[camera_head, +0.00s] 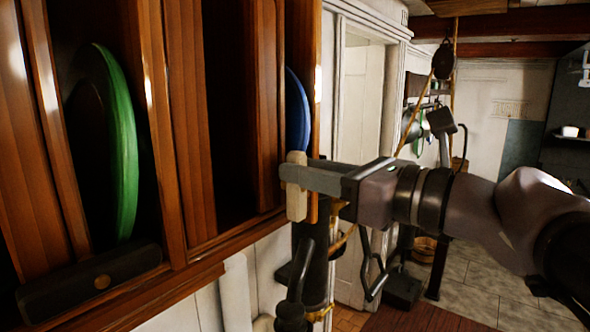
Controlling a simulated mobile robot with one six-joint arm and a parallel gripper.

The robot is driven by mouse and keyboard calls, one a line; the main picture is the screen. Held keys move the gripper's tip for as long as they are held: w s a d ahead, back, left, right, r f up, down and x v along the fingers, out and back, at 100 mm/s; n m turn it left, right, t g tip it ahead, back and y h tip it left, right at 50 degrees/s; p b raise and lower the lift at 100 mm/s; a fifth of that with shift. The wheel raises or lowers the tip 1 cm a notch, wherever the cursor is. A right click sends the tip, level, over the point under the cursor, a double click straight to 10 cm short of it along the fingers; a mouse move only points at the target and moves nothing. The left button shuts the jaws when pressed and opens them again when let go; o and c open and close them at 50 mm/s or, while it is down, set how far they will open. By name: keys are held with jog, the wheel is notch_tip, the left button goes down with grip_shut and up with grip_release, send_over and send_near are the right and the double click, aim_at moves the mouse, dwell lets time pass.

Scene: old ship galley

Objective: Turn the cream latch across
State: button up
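The cream latch (296,207) stands upright at the front right edge of the wooden plate rack (188,130). Its upper and lower ends show; its middle is covered by my gripper. My gripper (296,177) reaches in from the right, and its grey near finger lies across the latch's middle. The other finger is hidden, so I cannot tell whether the fingers are closed on the latch. A blue plate (297,110) stands in the slot just above and behind the latch, partly hidden by the rack's wood.
A green plate (122,145) stands in the left slot, with a dark bar (90,283) lying across the slot's foot. A dark pump-like fixture (312,265) is just below my gripper. Pans hang at the back, and tiled floor (480,280) shows lower right.

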grip_shut()
jog(key=shift+m, duration=0.3)
jog(key=m+p, duration=0.2)
jog(key=m, duration=0.3)
jog(key=w+d+f+m+p, duration=0.1)
jog(key=m+p, duration=0.1)
jog(key=m, duration=0.4)
jog(key=w+f+m+p, duration=0.1)
jog(key=m+p, duration=0.1)
jog(key=m, duration=0.4)
jog(key=shift+d+f, duration=0.1)
jog(key=shift+d, duration=0.2)
jog(key=shift+f+m, duration=0.1)
jog(key=shift+m, duration=0.2)
